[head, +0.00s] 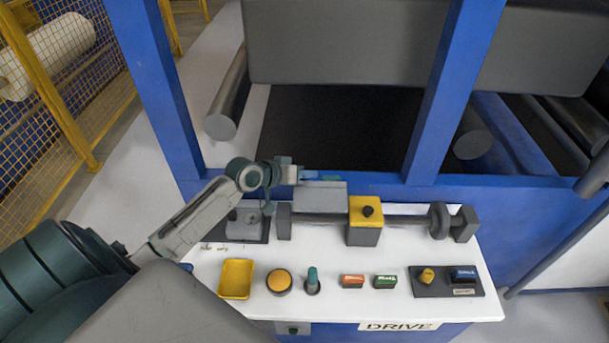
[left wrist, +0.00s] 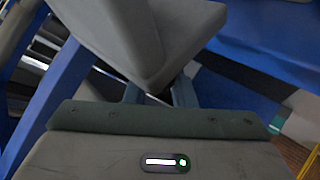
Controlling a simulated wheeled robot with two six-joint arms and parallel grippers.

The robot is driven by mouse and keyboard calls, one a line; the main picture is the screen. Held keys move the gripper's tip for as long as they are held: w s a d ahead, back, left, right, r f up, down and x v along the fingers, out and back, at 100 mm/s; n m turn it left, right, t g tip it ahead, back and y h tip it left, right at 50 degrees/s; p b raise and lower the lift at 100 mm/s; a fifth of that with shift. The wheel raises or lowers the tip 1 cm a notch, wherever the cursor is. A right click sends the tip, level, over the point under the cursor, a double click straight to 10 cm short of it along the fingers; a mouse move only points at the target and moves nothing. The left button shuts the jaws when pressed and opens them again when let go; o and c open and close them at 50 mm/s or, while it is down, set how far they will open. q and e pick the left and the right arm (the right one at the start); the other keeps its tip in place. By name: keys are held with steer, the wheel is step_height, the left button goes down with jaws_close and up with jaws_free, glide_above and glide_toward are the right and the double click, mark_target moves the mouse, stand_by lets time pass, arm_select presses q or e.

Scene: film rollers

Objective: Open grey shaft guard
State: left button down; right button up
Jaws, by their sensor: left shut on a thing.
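The grey shaft guard (head: 320,199) is a box-like cover over the left part of the horizontal shaft (head: 405,221) on the white drive panel. My left gripper (head: 300,176) is at the guard's upper left back edge and is shut on it. In the left wrist view a large grey slab (left wrist: 150,40), which looks like the guard, reaches down between the two fingers (left wrist: 158,93). The contact itself is partly hidden in the head view. My right gripper is not in view.
A yellow block with a black knob (head: 367,211) sits on the shaft right of the guard. In front are a yellow tray (head: 236,279), an orange button (head: 279,281), a teal lever (head: 313,279) and a dark switch plate (head: 446,282). Blue frame posts (head: 447,90) rise behind.

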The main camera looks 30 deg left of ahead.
arm_select(q)
steer(key=shift+a+f, duration=0.1)
steer(key=shift+f, duration=0.15)
steer(key=c, duration=1.6)
jaws_free()
steer(key=o, duration=0.3)
steer(key=shift+s+a+r, duration=0.15)
steer(key=shift+s+a, duration=0.05)
steer(key=shift+s, duration=0.05)
steer(key=v, duration=0.9)
steer(key=shift+s+a+r, duration=0.2)
steer(key=shift+s+a, duration=0.05)
steer(key=shift+s, duration=0.05)
